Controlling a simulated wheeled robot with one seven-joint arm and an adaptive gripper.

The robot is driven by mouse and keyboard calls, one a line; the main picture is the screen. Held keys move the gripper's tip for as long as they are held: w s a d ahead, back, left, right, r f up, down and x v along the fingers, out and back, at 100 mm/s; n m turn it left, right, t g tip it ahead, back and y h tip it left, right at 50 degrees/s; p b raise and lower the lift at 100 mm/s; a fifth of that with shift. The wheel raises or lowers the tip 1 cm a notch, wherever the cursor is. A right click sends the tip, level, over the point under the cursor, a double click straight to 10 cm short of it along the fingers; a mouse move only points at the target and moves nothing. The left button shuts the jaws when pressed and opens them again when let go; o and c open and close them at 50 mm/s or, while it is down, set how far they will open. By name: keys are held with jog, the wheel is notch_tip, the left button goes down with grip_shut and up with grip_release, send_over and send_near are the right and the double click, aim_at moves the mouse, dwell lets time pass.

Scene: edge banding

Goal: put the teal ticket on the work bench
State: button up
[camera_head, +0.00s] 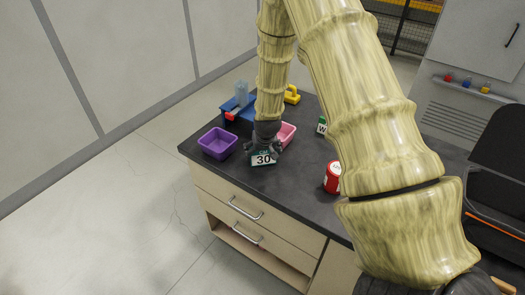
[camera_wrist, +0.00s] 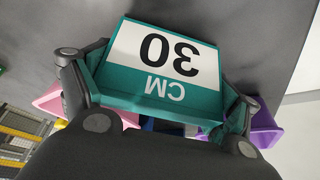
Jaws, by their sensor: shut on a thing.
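The teal ticket (camera_wrist: 155,100), with a white panel reading "30" and "CM", is between the two fingers of my gripper (camera_wrist: 165,105) in the wrist view. My gripper is shut on it. In the head view the ticket (camera_head: 262,159) shows just below my gripper (camera_head: 266,146), over the dark top of the work bench (camera_head: 240,180) near its front left edge. I cannot tell whether the ticket touches the bench top.
A purple bin (camera_head: 217,143) stands left of my gripper and a pink bin (camera_head: 287,134) just behind it. A blue item (camera_head: 236,107) and a yellow item (camera_head: 292,95) stand farther back. A red can (camera_head: 332,178) stands to the right. Bench top between ticket and can is clear.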

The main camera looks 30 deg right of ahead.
jog(key=shift+f, duration=0.2)
jog(key=o, duration=0.5)
jog(key=shift+o, duration=0.2)
jog(key=shift+r, duration=0.1)
jog(key=b+v, duration=0.2)
jog(key=v, duration=1)
jog(key=shift+s+b, duration=0.15)
jog(key=shift+b, duration=0.15)
